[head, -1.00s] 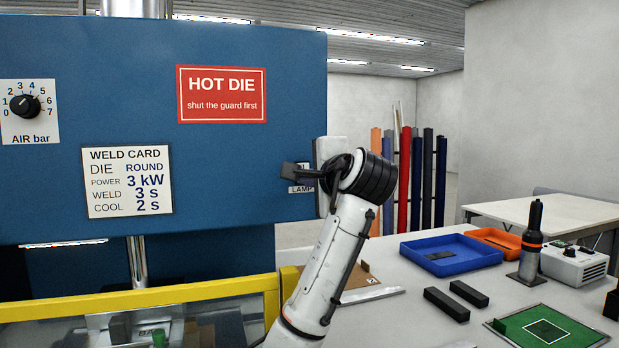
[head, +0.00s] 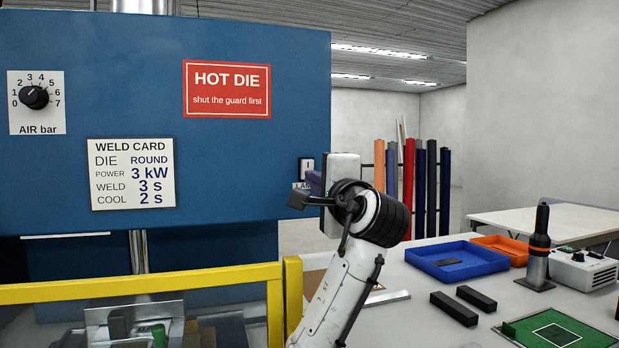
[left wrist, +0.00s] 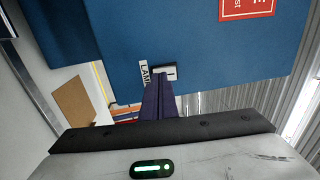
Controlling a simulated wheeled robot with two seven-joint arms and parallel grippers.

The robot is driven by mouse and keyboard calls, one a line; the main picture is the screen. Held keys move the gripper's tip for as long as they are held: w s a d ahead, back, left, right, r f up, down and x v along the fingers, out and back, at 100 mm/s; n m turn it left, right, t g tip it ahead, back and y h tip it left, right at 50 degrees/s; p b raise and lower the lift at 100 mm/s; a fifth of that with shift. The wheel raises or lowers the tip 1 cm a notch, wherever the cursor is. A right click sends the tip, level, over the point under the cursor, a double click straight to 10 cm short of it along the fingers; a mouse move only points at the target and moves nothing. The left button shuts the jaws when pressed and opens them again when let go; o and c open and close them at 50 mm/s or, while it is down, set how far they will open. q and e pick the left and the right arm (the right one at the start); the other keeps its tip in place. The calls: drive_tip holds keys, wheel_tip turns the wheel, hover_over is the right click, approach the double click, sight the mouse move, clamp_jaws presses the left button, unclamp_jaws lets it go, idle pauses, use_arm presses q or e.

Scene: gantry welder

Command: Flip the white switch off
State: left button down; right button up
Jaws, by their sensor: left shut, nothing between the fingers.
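The white switch (head: 307,167) sits in a dark frame near the right edge of the blue machine panel, with an "I" mark on its face. A LAMP label (head: 299,186) is below it, partly hidden by my fingers. My left gripper (head: 313,181) is shut and empty, its fingertips just below and beside the switch in the head view. In the left wrist view the shut purple fingers (left wrist: 158,80) reach up to the edge of the switch (left wrist: 170,73). I cannot tell whether they touch it. My right gripper is out of view.
The blue machine (head: 80,90) carries an AIR dial (head: 34,97), a weld card and a HOT DIE sign. A yellow guard rail (head: 140,287) stands below it. On the right, a bench holds a blue tray (head: 455,272), an orange tray and black blocks.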

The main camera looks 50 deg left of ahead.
use_arm(q)
drive_tip(key=b+v, duration=0.1)
drive_tip(key=v, duration=1.1)
drive_tip(key=shift+b, duration=0.35)
